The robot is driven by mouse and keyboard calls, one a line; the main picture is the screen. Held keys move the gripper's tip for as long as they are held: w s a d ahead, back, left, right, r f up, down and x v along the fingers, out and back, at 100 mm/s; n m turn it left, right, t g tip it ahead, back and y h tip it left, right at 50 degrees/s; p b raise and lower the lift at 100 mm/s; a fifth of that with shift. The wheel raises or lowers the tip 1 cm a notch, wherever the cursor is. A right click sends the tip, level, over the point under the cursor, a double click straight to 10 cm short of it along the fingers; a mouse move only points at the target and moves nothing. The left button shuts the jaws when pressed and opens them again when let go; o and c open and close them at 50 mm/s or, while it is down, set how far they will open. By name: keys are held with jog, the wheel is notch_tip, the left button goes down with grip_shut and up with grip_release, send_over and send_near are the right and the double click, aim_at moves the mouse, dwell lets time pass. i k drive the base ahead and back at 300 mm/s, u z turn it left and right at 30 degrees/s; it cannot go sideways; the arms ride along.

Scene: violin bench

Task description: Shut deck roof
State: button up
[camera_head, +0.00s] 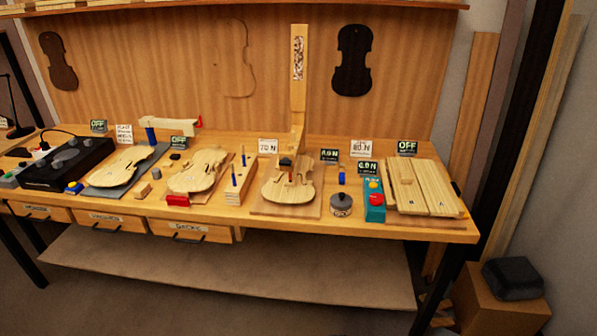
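I cannot tell for certain which thing is the deck roof. At the bench's right end lies a pale planked wooden panel (434,196) with a small wooden block (405,174) on it, behind which an OFF sign (407,147) stands. At the left is a dark box-like device (55,176) with several grey knobs on its top. I cannot tell whether either has a lid that is open or shut. My gripper is not in view.
On the workbench (348,222), violin plates (117,166) lie between the device and the panel, with a wooden post (298,85) behind. A teal button box (374,207) and grey round weight (341,203) stand left of the panel. Drawers (113,221) sit below.

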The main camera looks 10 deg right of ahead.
aim_at(300, 32)
jog(key=u, duration=0.05)
jog(key=i, duration=1)
jog(key=z, duration=0.25)
jog(key=k, duration=0.2)
jog(key=u, duration=3.05)
